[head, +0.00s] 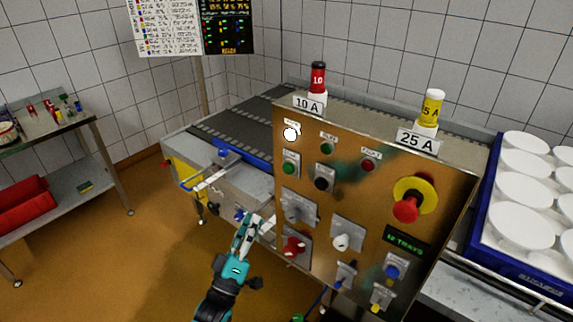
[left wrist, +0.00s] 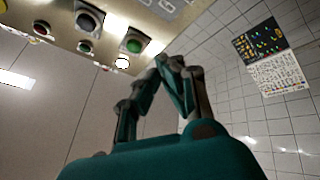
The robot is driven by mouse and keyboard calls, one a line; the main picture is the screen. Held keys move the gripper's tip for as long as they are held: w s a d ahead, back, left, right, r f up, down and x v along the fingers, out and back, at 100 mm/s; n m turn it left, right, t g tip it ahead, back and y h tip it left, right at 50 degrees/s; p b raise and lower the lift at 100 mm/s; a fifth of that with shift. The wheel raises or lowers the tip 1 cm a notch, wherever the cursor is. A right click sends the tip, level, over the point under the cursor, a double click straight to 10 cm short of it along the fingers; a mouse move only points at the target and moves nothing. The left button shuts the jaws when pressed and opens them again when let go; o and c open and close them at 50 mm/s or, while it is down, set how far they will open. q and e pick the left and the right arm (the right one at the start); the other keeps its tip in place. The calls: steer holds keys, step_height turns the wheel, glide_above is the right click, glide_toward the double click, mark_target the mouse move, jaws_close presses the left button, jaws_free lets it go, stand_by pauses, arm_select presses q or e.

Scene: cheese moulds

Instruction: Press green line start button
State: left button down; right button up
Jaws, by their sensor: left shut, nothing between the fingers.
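A green push button (head: 289,168) on a grey square plate sits at the upper left of the brass control panel (head: 345,195). It also shows in the left wrist view (left wrist: 133,45), left of and above my fingers. My left gripper (head: 252,222) is shut and empty. In the head view it is in front of the panel's left edge, lower than the green button and apart from it in the picture. It shows large in the left wrist view (left wrist: 170,64). My right gripper is in neither view.
A black button (head: 324,183) is beside the green one, with a lit white lamp (head: 291,134) above. A red mushroom button (head: 406,208) on yellow is further right. A conveyor (head: 240,130) runs behind; a blue crate (head: 470,225) of white moulds stands right.

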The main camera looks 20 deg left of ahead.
mark_target(289, 168)
arm_select(q)
step_height(289, 168, up, 10)
steer(key=s+n+t, duration=0.1)
steer(key=s+t, duration=0.1)
steer(key=t, duration=0.1)
steer(key=shift+s+a+h+p, duration=0.15)
steer(key=shift+h+p, duration=0.2)
steer(key=shift+h, duration=0.05)
steer(key=w+d+b, duration=0.3)
steer(key=w, duration=0.5)
steer(key=shift+w, duration=0.2)
steer(key=shift+f, duration=0.1)
stand_by(0.9)
steer(key=shift+w+d+b, duration=0.2)
steer(key=shift+w+b, duration=0.1)
steer(key=shift+w, duration=0.1)
